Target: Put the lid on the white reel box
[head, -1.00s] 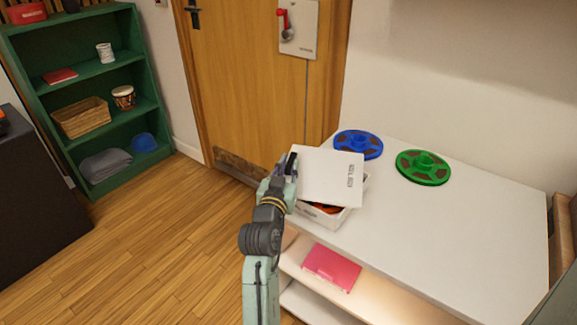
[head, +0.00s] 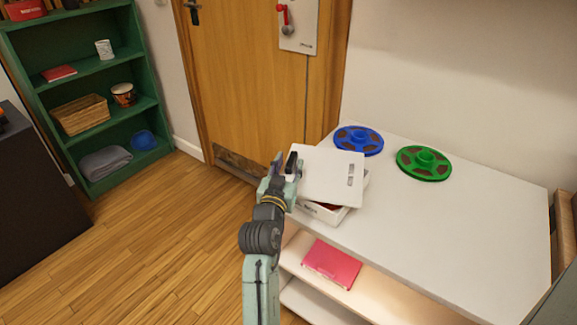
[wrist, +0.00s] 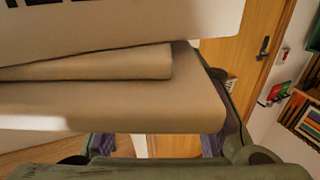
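The white lid (head: 328,173) lies over the white reel box (head: 326,213) at the table's near left corner. It sits askew, shifted toward the back left. The box's front wall and right rim show past it, with a sliver of reddish contents at the front. My gripper (head: 284,164) is at the lid's left edge, its two fingers spread apart. In the wrist view, pale box or lid edges (wrist: 120,105) fill the middle, between the wide-set fingers. I cannot tell whether a finger still touches the lid.
A blue reel (head: 358,141) and a green reel (head: 424,163) lie on the white table (head: 450,225) behind and right of the box. The table's front right is clear. A pink folder (head: 332,263) lies on the shelf below. A wooden door (head: 245,85) stands behind.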

